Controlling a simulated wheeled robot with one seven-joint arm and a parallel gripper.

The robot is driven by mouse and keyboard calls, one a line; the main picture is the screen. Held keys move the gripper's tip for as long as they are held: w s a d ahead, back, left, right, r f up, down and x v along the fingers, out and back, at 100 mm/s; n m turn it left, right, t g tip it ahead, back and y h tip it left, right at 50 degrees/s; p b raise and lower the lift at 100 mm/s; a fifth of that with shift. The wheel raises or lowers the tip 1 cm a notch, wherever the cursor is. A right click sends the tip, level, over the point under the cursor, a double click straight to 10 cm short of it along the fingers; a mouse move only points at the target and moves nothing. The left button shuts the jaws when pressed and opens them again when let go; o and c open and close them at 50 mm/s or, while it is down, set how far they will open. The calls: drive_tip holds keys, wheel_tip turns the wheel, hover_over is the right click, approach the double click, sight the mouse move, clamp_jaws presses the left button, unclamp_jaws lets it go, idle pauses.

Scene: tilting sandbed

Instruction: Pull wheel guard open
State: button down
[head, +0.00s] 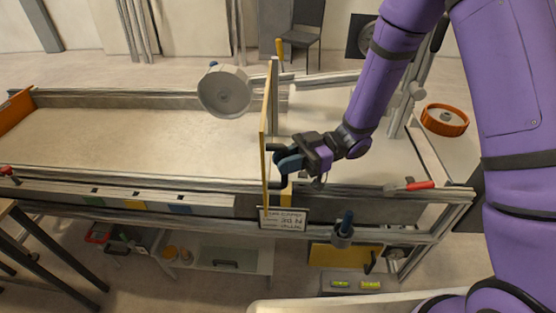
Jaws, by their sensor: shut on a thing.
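The wheel guard appears to be the thin yellow-edged panel (264,150), seen nearly edge-on and standing upright across the sandbed's near rail. A dark handle shows on its right side. My gripper (282,160) is at the panel's right face, shut on the handle, and my purple arm reaches in from the upper right. The fingers hide most of the handle. A grey round wheel (224,92) sits behind and left of the panel, above the bed.
The sandbed (140,138) stretches left of the panel. An orange handwheel (444,119) and a red-handled lever (409,186) are at the right. A small sign (283,218) hangs on the near rail. A chair (302,35) stands behind.

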drive_tip(key=c, duration=1.1)
unclamp_jaws()
drive_tip(key=shift+d, duration=0.1)
drive_tip(key=v, duration=1)
drive_tip(key=shift+w+d, duration=0.15)
drive_tip(key=shift+d, duration=0.15)
